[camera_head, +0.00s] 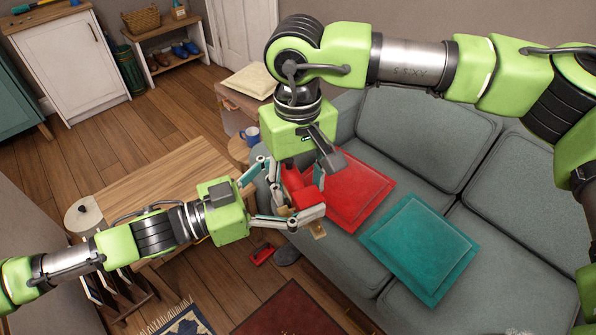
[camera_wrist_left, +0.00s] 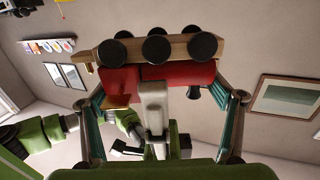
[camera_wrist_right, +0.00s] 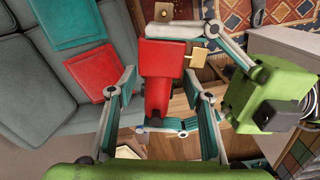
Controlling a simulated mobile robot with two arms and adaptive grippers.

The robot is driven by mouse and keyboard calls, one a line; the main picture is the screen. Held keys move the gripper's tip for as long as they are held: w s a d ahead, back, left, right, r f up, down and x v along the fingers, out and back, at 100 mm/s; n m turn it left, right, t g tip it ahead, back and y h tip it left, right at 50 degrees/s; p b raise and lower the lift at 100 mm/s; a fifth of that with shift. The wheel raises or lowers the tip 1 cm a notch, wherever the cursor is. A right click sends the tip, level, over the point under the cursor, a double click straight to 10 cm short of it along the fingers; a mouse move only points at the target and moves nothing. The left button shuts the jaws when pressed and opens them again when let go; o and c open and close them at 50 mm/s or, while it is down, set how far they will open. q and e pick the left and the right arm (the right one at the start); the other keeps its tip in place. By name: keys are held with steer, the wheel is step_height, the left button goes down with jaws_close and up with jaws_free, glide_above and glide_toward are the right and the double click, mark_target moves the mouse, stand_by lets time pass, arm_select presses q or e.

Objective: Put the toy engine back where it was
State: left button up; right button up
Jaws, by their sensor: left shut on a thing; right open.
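The toy engine (camera_head: 293,183) has a red body, a wooden base and black wheels. It is in the air between my two grippers, in front of the sofa, and partly hidden by them in the head view. My left gripper (camera_head: 286,201) is shut on it. The left wrist view shows the engine's red body (camera_wrist_left: 178,73) and wheels across the fingers. My right gripper (camera_head: 292,170) is open, above the engine. In the right wrist view the red engine (camera_wrist_right: 160,75) reaches between the spread fingers; I cannot tell whether they touch it.
A grey sofa (camera_head: 447,125) with red (camera_head: 352,193) and teal (camera_head: 418,243) cushions is close on the right. A wooden table (camera_head: 150,182) stands left, under my left arm. A blue mug (camera_head: 251,134) is on a small round table behind. A red object (camera_head: 262,254) lies on the floor.

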jaws_close()
arm_select(q)
steer(key=o, duration=1.4)
steer(key=shift+a, duration=0.1)
